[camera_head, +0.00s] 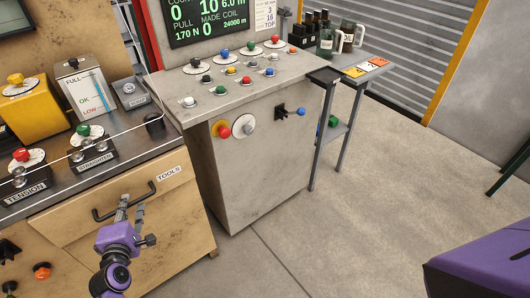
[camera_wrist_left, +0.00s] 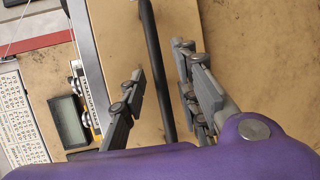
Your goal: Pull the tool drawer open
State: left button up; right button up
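The tool drawer (camera_head: 70,222) is a tan wooden front with a white TOOLS label (camera_head: 169,173), set under the left counter. It looks flush with the cabinet. Its dark bar handle (camera_head: 104,217) runs across the front. My left gripper (camera_head: 130,203) is at the middle of the handle. In the left wrist view the handle (camera_wrist_left: 153,35) passes between the two grey fingers (camera_wrist_left: 160,62), with a gap on each side. The fingers are open and not closed on the bar. My right gripper is not in view.
A grey control cabinet (camera_head: 255,160) with knobs stands to the right of the drawer. The concrete floor (camera_head: 340,235) in front is clear.

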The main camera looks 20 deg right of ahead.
pick_arm(q)
jog(key=shift+w+f, duration=0.1)
jog(key=shift+w, duration=0.4)
jog(key=shift+c, duration=0.4)
grip_shut()
